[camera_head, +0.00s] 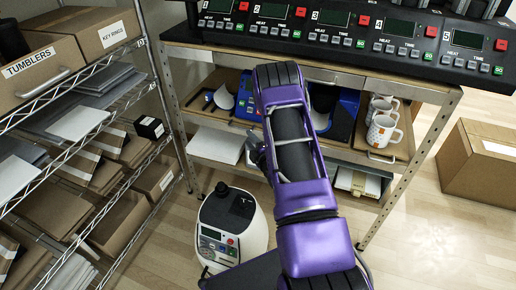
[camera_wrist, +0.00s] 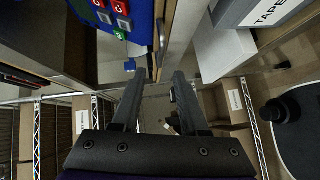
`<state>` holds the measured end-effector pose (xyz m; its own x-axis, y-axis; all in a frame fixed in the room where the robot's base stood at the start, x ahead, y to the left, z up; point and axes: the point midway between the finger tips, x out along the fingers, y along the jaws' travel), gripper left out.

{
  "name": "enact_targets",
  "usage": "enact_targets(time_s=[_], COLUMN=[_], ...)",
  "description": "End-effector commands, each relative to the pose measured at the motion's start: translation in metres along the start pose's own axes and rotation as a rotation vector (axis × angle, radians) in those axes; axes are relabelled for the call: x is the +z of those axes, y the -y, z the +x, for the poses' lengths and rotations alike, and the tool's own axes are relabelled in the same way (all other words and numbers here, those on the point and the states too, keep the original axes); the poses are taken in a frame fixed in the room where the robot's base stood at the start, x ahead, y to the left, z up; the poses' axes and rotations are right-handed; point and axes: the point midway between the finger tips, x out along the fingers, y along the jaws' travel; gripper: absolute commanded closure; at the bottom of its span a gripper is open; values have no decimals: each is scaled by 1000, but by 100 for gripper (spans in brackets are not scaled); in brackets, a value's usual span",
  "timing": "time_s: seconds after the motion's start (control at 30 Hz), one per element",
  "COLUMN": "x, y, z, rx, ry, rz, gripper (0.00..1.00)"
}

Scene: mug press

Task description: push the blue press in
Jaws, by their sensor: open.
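Blue press parts (camera_head: 247,107) show on the rack's middle shelf to the left of my arm, and more blue (camera_head: 347,108) shows to its right. My arm hides the middle, so I cannot tell whether this is one press or two. In the head view my gripper (camera_head: 257,152) is a dark shape at the shelf's front left, partly hidden by my arm.
Black control panels (camera_head: 330,32) line the rack top. White mugs (camera_head: 383,131) stand on the middle shelf, right. A wire shelf with boxes (camera_head: 82,45) is at left. A cardboard box (camera_head: 482,165) sits on the floor at right. A TAPE box (camera_wrist: 262,12) is near my gripper.

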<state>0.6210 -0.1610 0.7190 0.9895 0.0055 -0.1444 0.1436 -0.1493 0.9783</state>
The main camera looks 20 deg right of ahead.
Motion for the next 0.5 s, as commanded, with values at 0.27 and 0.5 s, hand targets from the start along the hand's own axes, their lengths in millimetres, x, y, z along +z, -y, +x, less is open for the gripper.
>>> enact_targets(time_s=[0.27,0.5], x=[1,0], y=[0,0], z=[-53,-67], rx=[-1,1], ry=[1,1], rz=[0,0], gripper=[56,56])
